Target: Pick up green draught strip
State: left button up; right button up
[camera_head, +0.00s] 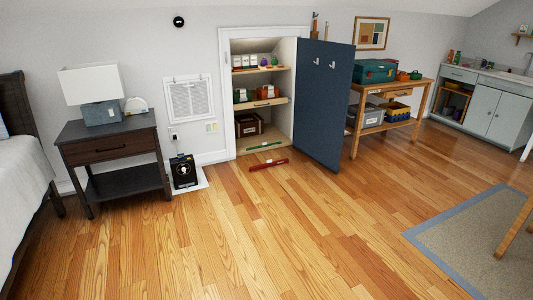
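A thin green draught strip (264,146) lies at the foot of the open wall cupboard (228,85), on the cupboard's bottom board or sill. It looks flat and unobstructed, with a small pale mark near its middle. A red strip (268,165) lies on the wooden floor just in front of it, apart from it. Neither of my grippers is in the head view, so I cannot see whether they are open or shut.
The cupboard's dark blue door (323,105) stands open on the right. A black device (184,171) sits on a white mat at left, beside the nightstand (110,150). A workbench (398,93) stands to the right. The wooden floor (240,235) in front is clear.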

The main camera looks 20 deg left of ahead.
aim_at(264, 144)
jog(key=i+j+u, duration=0.35)
jog(key=i, duration=0.7)
jog(key=i+j+u, duration=0.1)
jog(key=i+u, duration=0.3)
jog(key=i, duration=3.1)
